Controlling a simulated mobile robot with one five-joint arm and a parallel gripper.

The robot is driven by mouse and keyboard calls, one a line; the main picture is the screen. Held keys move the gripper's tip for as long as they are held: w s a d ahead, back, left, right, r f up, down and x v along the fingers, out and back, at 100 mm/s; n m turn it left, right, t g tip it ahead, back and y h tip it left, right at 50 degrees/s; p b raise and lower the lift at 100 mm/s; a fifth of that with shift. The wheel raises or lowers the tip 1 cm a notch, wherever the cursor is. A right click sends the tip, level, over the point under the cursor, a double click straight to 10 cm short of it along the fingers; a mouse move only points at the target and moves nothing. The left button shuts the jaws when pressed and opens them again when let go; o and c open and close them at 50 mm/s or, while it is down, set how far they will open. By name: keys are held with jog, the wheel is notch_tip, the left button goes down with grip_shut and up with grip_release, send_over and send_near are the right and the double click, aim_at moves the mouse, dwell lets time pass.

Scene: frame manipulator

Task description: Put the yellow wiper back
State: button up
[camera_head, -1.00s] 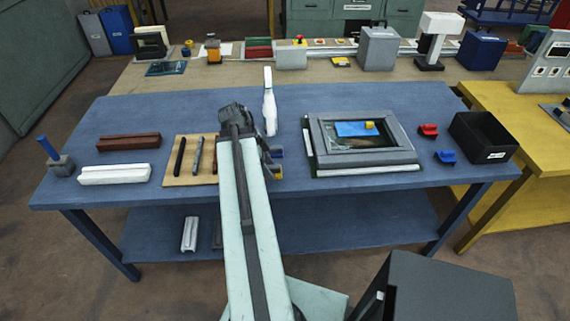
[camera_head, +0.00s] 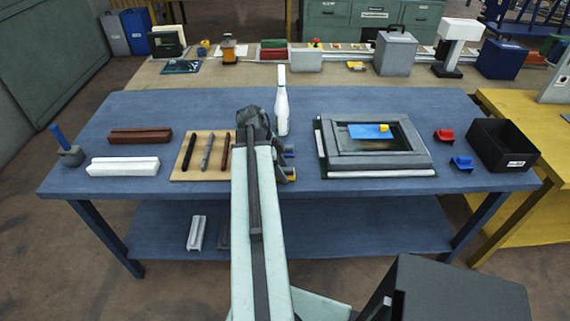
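A small yellow block, which looks like the yellow wiper (camera_head: 384,127), rests on a blue sheet (camera_head: 362,132) inside the grey frame (camera_head: 330,150) on the blue table. A red wiper (camera_head: 444,135) and a blue wiper (camera_head: 461,163) of similar size lie right of the frame. My arm reaches forward over the table's front edge, left of the frame. Its dark end is near the white bottle, well apart from the yellow wiper. The fingers of my gripper cannot be made out, and nothing shows as held.
A black open bin (camera_head: 503,145) stands at the table's right end. A white bottle (camera_head: 282,105) stands upright just beyond my arm's end. A wooden board (camera_head: 186,174) with several dark rods lies left of my arm. Small blue and yellow parts show beside my arm.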

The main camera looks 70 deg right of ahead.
jog(key=shift+o, duration=0.9)
jog(key=shift+r, duration=0.1)
jog(key=shift+r+p, duration=0.3)
jog(key=shift+p, duration=0.1)
jog(key=p+v, duration=1)
jog(key=v, duration=0.1)
jog(key=shift+w+r+p, duration=0.2)
jog(key=shift+r+p, duration=0.05)
jog(key=shift+p, duration=0.05)
